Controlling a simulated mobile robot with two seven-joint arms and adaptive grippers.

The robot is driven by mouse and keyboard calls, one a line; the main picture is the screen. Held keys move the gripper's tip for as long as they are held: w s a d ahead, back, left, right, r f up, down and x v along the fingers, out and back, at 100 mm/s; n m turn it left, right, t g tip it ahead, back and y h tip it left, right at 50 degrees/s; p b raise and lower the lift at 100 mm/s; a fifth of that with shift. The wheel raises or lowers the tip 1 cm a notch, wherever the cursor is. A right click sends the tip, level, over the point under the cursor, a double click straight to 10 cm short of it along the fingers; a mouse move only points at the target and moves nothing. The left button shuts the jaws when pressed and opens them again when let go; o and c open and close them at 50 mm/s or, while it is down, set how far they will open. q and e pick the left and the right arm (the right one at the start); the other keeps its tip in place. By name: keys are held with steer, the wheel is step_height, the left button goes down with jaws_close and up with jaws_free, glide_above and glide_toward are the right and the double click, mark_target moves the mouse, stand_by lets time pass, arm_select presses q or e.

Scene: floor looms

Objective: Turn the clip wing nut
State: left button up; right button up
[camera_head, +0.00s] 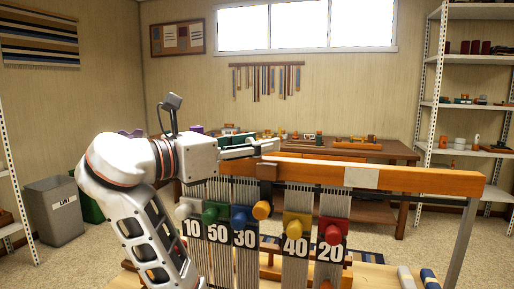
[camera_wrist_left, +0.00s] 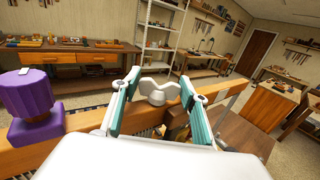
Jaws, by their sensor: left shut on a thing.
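The clip wing nut (camera_wrist_left: 157,91) is pale grey with two wings and sits at the wooden loom beam in the left wrist view. My left gripper (camera_wrist_left: 155,88) has its teal-lined fingers on either side of it, shut on its wings. In the head view my left gripper (camera_head: 256,149) reaches in from the left, level with the beam (camera_head: 420,180). A brown clip block (camera_head: 267,172) hangs on the beam just below the fingertips. The clip's far side is hidden. My right gripper is in neither view.
Below the beam hang cords with coloured knobs, such as the red knob (camera_head: 333,229), and number tags. A purple knob (camera_wrist_left: 34,96) stands on the beam beside my left gripper. A workbench (camera_head: 390,151) stands behind; a shelf rack (camera_head: 465,100) is at right.

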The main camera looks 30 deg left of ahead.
arm_select(q)
steer(key=shift+f, duration=0.1)
stand_by(0.3)
steer(key=o, duration=1.1)
steer(key=shift+w, duration=0.1)
step_height(320, 180, up, 10)
